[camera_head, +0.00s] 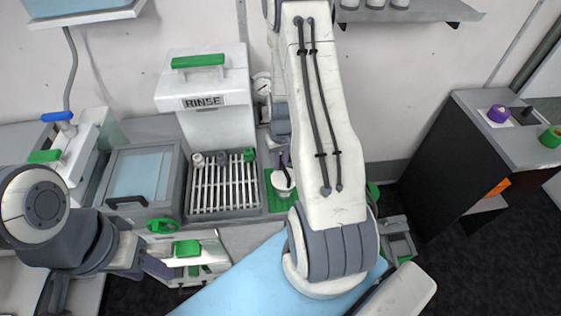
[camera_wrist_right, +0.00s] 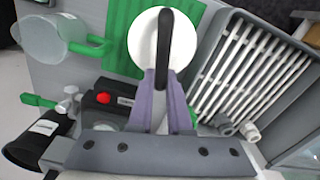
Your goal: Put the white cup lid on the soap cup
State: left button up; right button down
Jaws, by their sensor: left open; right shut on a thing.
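My right gripper (camera_wrist_right: 163,85) is shut on the black handle (camera_wrist_right: 165,40) of the white cup lid (camera_wrist_right: 146,45). In the right wrist view the lid appears as a round white disc over a green mat (camera_wrist_right: 116,40). My left gripper (camera_head: 158,267) is open and empty at the lower left, before the counter front.
A drying rack (camera_head: 225,185) stands left of the cup, below the RINSE box (camera_head: 203,90). A clear jug (camera_wrist_right: 50,40) and a black device with a red button (camera_wrist_right: 104,98) flank the mat. My right arm hides part of the counter.

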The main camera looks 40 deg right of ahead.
jog(key=shift+f, duration=0.3)
jog(key=c, duration=1.1)
grip_release()
jog(key=shift+c, duration=0.2)
jog(key=shift+r, duration=0.15)
jog(key=shift+s+r+p, duration=0.15)
jog(key=shift+r+p, duration=4.1)
jog(key=shift+r, duration=1.2)
